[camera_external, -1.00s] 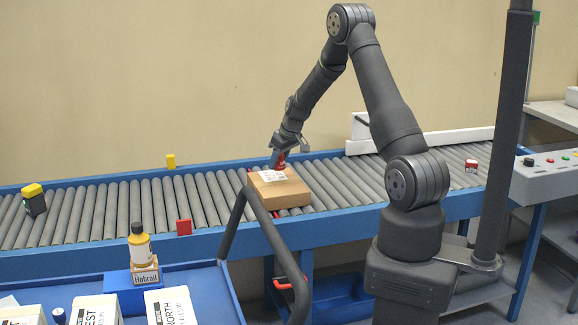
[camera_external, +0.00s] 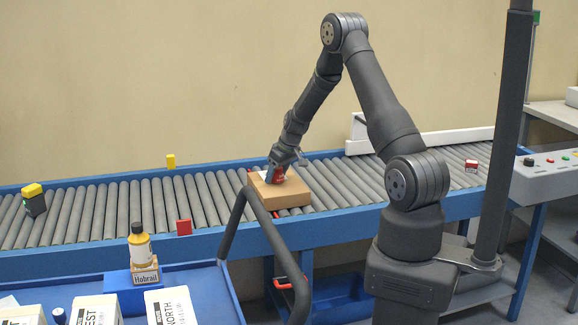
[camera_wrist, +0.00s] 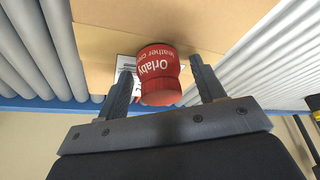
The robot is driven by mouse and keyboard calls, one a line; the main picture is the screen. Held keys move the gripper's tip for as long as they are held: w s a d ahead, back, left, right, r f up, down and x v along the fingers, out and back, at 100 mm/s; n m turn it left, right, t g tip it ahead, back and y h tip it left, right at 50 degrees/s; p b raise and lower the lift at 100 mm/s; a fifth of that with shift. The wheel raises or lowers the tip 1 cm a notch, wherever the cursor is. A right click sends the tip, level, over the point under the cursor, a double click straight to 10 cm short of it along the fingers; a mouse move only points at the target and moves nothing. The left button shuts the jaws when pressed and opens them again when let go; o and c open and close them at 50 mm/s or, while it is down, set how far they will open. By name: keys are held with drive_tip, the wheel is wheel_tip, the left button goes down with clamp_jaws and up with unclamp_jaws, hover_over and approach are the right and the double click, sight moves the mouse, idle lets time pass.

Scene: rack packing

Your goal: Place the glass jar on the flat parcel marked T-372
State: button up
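The jar's dark end is toward the parcel (camera_wrist: 105,40). The parcel's white label is partly hidden behind jar and finger; its marking cannot be read.
The roller conveyor (camera_external: 205,198) runs both ways from the parcel. A dark, bent rail (camera_external: 262,212) rises close in front of the parcel. A bottle (camera_external: 139,242) stands at front left.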

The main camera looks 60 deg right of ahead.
drive_tip(key=v, duration=1.2)
drive_tip(key=shift+r, duration=0.2)
drive_tip(key=shift+w+f, duration=0.1)
drive_tip(key=shift+f, duration=0.05)
drive_tip(key=x, duration=1.1)
drive_tip(key=shift+w+f, duration=0.1)
drive_tip(key=shift+f, duration=0.3)
drive_tip(key=shift+r, duration=1.1)
